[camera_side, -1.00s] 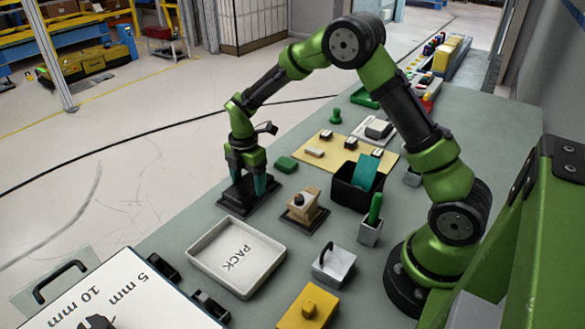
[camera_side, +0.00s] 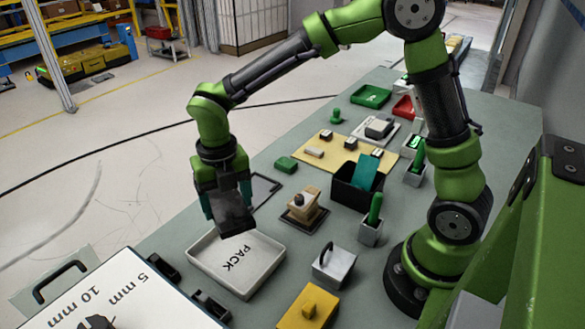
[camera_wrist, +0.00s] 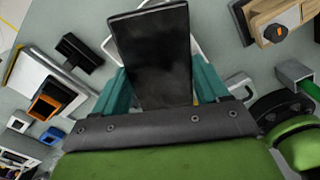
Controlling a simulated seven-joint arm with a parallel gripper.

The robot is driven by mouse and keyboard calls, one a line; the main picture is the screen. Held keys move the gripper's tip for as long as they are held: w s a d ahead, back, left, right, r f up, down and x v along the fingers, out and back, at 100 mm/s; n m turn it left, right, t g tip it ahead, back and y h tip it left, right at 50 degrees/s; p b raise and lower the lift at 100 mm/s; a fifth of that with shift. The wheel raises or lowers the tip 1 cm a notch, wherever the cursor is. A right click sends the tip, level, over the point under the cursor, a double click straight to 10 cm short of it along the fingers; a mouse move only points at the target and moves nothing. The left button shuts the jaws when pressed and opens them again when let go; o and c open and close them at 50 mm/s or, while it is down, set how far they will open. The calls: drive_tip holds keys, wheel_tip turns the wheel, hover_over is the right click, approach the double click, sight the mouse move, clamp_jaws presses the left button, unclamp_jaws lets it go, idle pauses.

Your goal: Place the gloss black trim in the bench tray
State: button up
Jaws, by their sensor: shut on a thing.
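My gripper (camera_side: 227,203) is shut on the gloss black trim (camera_side: 235,215), a flat dark rectangular piece. The trim hangs tilted between the teal fingers, above the far left part of the white bench tray (camera_side: 271,277). The tray is marked PACK and looks empty. In the wrist view the trim (camera_wrist: 152,50) fills the middle between the fingers (camera_wrist: 165,92). It hides most of the tray there, and only parts of a white rim (camera_wrist: 112,45) show beside it.
A wooden block with a black knob (camera_side: 306,203) stands right of the tray. A grey block with a handle (camera_side: 334,264) and a yellow block (camera_side: 308,307) are nearer. An outlined dark frame (camera_side: 265,188) lies behind.

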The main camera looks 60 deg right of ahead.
sight(229, 216)
drive_tip(key=s+a+n, duration=0.1)
drive_tip(key=n, duration=0.1)
drive_tip(key=s+a+n, duration=0.1)
drive_tip(key=n, duration=0.1)
drive_tip(key=shift+s+f, duration=0.1)
drive_tip(key=shift+f, duration=0.05)
drive_tip(key=shift+f+n, duration=0.25)
drive_tip(key=shift+n, duration=0.45)
wheel_tip(229, 216, down, 10)
drive_tip(key=shift+r, duration=0.1)
drive_tip(key=o, duration=1.3)
